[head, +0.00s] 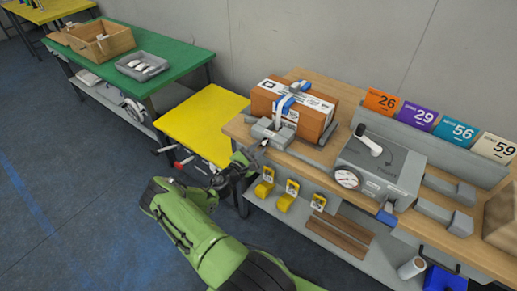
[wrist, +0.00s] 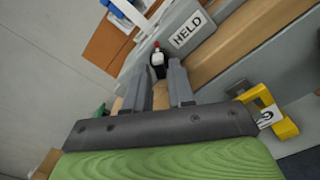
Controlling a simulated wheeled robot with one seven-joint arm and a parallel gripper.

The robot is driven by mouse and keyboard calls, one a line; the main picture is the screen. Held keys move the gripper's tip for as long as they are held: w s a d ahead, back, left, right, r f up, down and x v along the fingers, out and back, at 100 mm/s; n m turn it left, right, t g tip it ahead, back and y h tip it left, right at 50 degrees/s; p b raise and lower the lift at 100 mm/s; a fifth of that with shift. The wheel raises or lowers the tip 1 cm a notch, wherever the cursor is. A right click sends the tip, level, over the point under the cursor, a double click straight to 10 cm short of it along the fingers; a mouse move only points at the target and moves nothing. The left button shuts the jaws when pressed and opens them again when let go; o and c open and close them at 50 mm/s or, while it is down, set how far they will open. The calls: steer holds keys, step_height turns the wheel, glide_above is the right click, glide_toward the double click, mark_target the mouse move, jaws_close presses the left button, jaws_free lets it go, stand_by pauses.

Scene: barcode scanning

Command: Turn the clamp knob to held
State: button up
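The clamp knob (wrist: 158,62), black with a white and red end, is left of that label. My gripper (head: 256,156) is at the clamp's front edge. In the wrist view my gripper (wrist: 160,72) has its two fingers apart, with the knob just beyond and between the tips. Whether they touch it is unclear.
A grey device with a dial (head: 380,168) stands right on the bench. A yellow table (head: 203,121) and a green table (head: 130,60) stand left.

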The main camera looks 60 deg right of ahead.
steer(key=shift+d, duration=0.35)
steer(key=shift+c, duration=0.3)
jaws_close()
steer(key=shift+m, duration=0.3)
steer(key=m+b, duration=0.3)
steer(key=m, duration=0.1)
steer(key=shift+f+m, duration=0.1)
steer(key=shift+m, duration=0.2)
steer(key=m+b, duration=0.3)
steer(key=m, duration=0.2)
steer(key=shift+m, duration=0.4)
